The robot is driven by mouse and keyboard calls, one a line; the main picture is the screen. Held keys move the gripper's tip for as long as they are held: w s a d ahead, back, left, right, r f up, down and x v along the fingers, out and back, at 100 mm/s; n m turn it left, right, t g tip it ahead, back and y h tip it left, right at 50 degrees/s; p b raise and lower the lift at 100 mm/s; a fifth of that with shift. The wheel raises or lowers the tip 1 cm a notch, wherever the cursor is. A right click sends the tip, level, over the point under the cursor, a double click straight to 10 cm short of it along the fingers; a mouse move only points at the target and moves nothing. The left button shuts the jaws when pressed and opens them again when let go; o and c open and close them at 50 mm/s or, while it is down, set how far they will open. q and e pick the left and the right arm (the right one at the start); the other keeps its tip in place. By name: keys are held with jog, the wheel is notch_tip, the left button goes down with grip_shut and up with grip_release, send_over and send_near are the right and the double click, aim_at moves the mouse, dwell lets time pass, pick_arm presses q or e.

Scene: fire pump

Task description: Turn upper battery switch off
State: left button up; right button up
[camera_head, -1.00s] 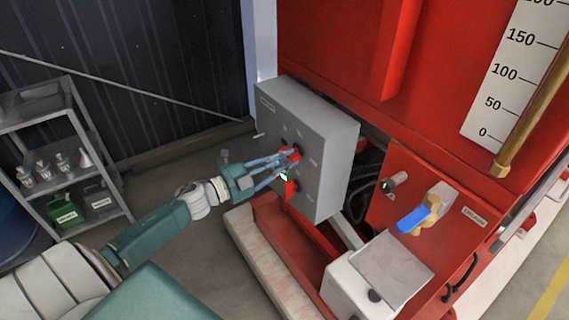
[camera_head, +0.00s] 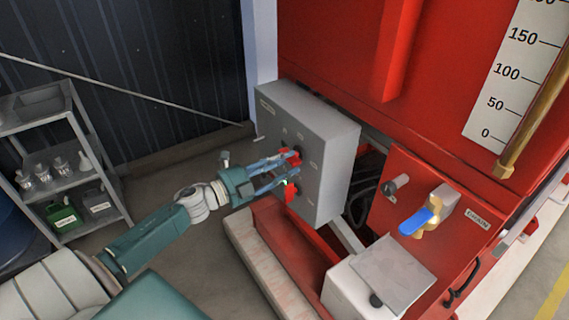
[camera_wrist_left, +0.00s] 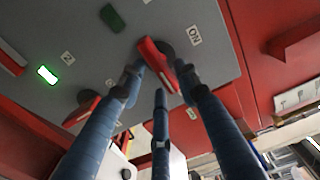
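The grey switch box (camera_head: 330,145) has an upper red battery switch (camera_head: 291,155) and a lower red switch (camera_head: 290,192) on its face. My left gripper (camera_head: 291,166) is at the upper switch with its fingers spread apart. In the left wrist view, the upper switch's red handle (camera_wrist_left: 156,62) lies between the fingertips of the left gripper (camera_wrist_left: 158,75), tilted, near an "ON" label (camera_wrist_left: 195,36). I cannot tell whether a finger touches it. Another red handle (camera_wrist_left: 80,112) shows beside the left finger. My right gripper is not in view.
A lit green indicator (camera_wrist_left: 47,74) and a dark one (camera_wrist_left: 112,18) are on the panel. A red cabinet with a blue-handled valve (camera_head: 420,221) is at the right. A metal shelf (camera_head: 75,150) stands at the left, with clear floor between.

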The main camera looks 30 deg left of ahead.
pick_arm(q)
jog(key=v, duration=1.2)
dwell(0.6)
jog(key=s+a+f+n+g+y, duration=0.1)
jog(key=s+a+f+n+y, duration=0.3)
jog(key=f, duration=0.6)
jog(key=a+f+n+g+y, duration=0.1)
jog(key=a+f+n+y, duration=0.2)
jog(key=f+n, duration=0.55)
jog(key=s+d+f+n+g+y, duration=0.15)
jog(key=s+f, duration=0.25)
jog(key=f, duration=0.6)
jog(key=s+d+f+n+g, duration=0.1)
jog(key=s+f+g, duration=0.25)
jog(key=f, duration=0.55)
jog(key=s+d+f+n+g, duration=0.3)
jog(key=s+d+f, duration=0.6)
jog(key=s+f, duration=0.35)
jog(key=s+d+f+n+g+h, duration=0.1)
jog(key=s+d+f+n+g, duration=0.1)
jog(key=s+d+f+g, duration=0.3)
jog(key=s+d+f, duration=0.4)
jog(key=s+d, duration=0.4)
jog(key=s, duration=0.3)
jog(key=shift+d+f+g, duration=0.2)
jog(key=shift+d+g, duration=0.1)
